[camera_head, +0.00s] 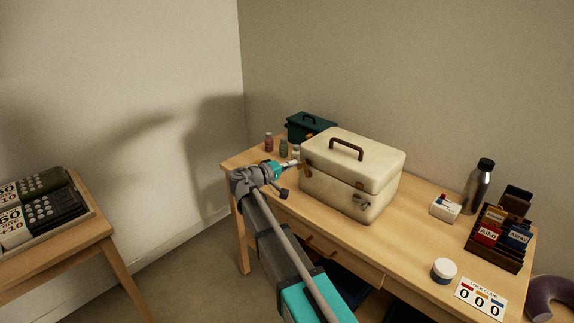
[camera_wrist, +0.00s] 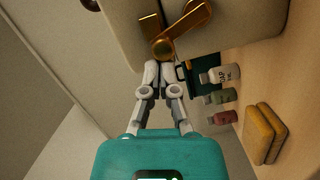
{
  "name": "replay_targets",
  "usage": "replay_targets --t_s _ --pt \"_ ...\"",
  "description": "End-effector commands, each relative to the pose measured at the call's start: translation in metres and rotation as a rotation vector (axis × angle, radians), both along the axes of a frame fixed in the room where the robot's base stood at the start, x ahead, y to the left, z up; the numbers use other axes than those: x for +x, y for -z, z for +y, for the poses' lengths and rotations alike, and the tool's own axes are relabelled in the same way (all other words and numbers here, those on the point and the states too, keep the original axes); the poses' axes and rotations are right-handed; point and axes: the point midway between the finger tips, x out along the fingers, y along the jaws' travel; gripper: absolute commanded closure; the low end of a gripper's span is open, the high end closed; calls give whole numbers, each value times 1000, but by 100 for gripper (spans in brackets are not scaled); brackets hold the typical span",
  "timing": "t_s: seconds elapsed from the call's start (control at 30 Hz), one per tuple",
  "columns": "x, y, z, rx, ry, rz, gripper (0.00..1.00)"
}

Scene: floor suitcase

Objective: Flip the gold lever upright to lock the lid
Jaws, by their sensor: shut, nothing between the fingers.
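A cream case (camera_head: 348,192) with a brown top handle stands on the wooden table, its lid down. The gold lever (camera_wrist: 190,22) is on the case's side, angled away from its round pivot (camera_wrist: 162,47) in the wrist view. A brownish fitting (camera_head: 307,171) shows small at the case's left end in the head view. My gripper (camera_wrist: 158,72) is shut and empty, with its fingertips right by the lever's pivot. It also shows in the head view (camera_head: 296,162), beside the case's left end. I cannot tell whether the tips touch the lever.
Small bottles (camera_head: 284,147) and a dark green box (camera_head: 311,127) stand behind my gripper. Yellow sponge-like blocks (camera_wrist: 265,134) lie nearby. A metal flask (camera_head: 479,187), a white jar (camera_head: 444,270) and a card rack (camera_head: 500,240) are on the table's right. The front strip is fairly clear.

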Motion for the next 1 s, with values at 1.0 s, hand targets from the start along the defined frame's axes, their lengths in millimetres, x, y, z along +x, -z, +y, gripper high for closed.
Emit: replay_targets --t_s 1.0 --pt "18 -13 27 0 0 1 100"
